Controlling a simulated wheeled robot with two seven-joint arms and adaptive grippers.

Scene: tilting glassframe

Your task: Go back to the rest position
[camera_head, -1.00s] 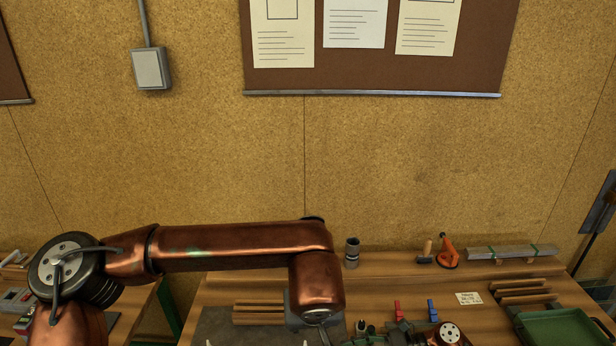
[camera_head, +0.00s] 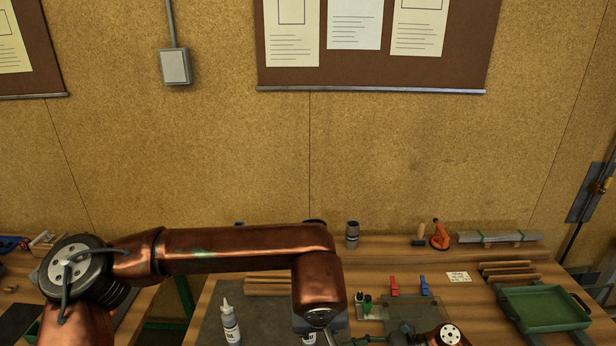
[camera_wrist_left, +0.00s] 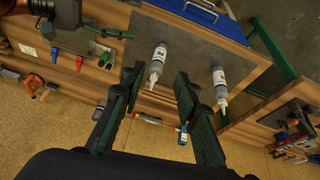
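My left arm crosses the head view from the left and bends down over the bench at its wrist; its fingers are not clear there. In the left wrist view my left gripper (camera_wrist_left: 158,88) has its two dark green fingers apart, with nothing held between them. A white bottle (camera_wrist_left: 158,62) shows beyond the gap, and another bottle (camera_wrist_left: 220,85) is to its right. My right arm shows only as a copper joint at the bottom of the head view; its gripper (camera_head: 378,341) is partly cut off, and its finger state is unclear.
The bench carries a red clamp (camera_head: 394,287), a blue clamp (camera_head: 425,285), a clear pane (camera_head: 405,312), a green tray (camera_head: 541,310), wood strips (camera_head: 508,271) and a dark cup (camera_head: 352,235). A bottle (camera_head: 230,322) stands left of my left wrist.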

